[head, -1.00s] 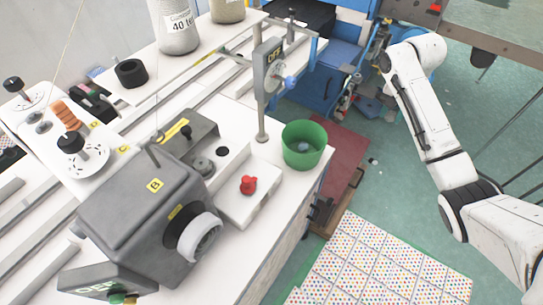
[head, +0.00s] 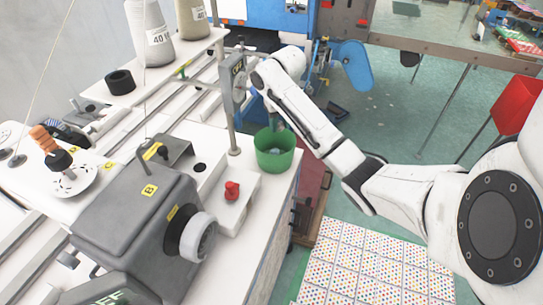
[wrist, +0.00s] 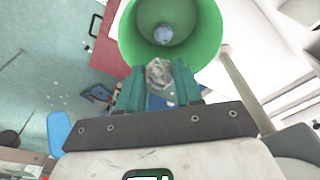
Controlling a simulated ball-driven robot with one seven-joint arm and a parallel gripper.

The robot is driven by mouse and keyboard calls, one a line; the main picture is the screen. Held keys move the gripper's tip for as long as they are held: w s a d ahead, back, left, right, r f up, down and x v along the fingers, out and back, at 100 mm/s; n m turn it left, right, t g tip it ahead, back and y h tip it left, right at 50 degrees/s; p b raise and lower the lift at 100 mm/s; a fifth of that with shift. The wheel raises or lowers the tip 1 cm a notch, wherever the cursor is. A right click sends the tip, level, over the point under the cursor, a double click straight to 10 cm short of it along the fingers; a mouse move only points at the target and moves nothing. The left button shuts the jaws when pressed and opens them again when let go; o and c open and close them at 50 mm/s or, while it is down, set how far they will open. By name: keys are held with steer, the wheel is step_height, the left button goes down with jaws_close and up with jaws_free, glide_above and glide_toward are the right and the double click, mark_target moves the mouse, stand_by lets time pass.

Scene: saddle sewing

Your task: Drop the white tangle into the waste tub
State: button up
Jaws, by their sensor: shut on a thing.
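The green waste tub (head: 274,160) stands upright on the white machine table near its right edge. It shows at the top of the wrist view (wrist: 207,28), seen into its mouth. My gripper (wrist: 159,70) is shut on the whitish-grey, crumpled tangle (wrist: 160,76), which sits between the teal fingers. In the wrist view the tangle overlaps the tub's near rim. In the head view my gripper (head: 277,124) points down at the tub's mouth, and the tangle is hard to make out there. A small grey-blue lump (wrist: 163,34) lies at the tub's bottom.
A grey post with a dial box (head: 238,85) stands just left of the tub. A red knob (head: 232,190) on a white block and the grey machine head (head: 140,215) are nearer. Thread cones (head: 150,35) stand behind.

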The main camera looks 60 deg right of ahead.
mark_target(280, 132)
steer(key=shift+f+b, duration=1.75)
steer(key=shift+f, duration=0.2)
steer(key=o, duration=1.1)
steer(key=r+p, duration=0.1)
steer(key=r, duration=0.2)
steer(key=s+r+p, duration=0.1)
steer(key=r+p, duration=0.1)
steer(key=r, duration=0.2)
steer(key=a+r+p, duration=0.1)
steer(key=r+p, duration=0.1)
steer(key=r, duration=0.1)
steer(key=shift+s+r, duration=0.15)
steer(key=shift+r, duration=0.2)
